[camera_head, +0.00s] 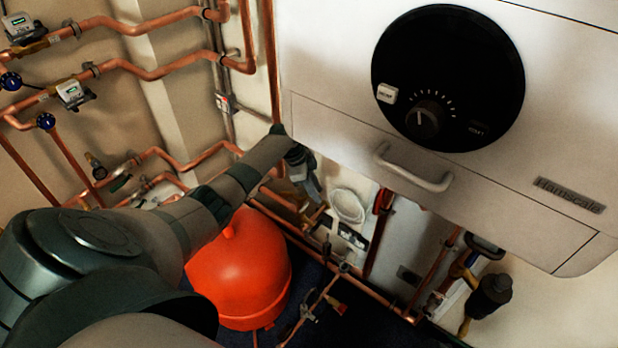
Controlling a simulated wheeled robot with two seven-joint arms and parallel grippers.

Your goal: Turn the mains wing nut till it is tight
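My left arm comes in from the left, and its gripper (308,190) points down just below the lower left edge of the white boiler. The gripper is small and partly in shadow, so I cannot see whether its fingers are open or shut. Brass-coloured fittings (313,217) lie right by the fingertips. I cannot make out a wing nut for certain there, nor whether the gripper touches one. My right gripper is not in view.
The white boiler (340,115) with a black dial panel (448,60) and grey handle (412,168) fills the upper right. A red-orange round vessel (240,275) stands below my arm. Copper pipes (130,68) with meters run along the left wall. A black fitting (490,296) is lower right.

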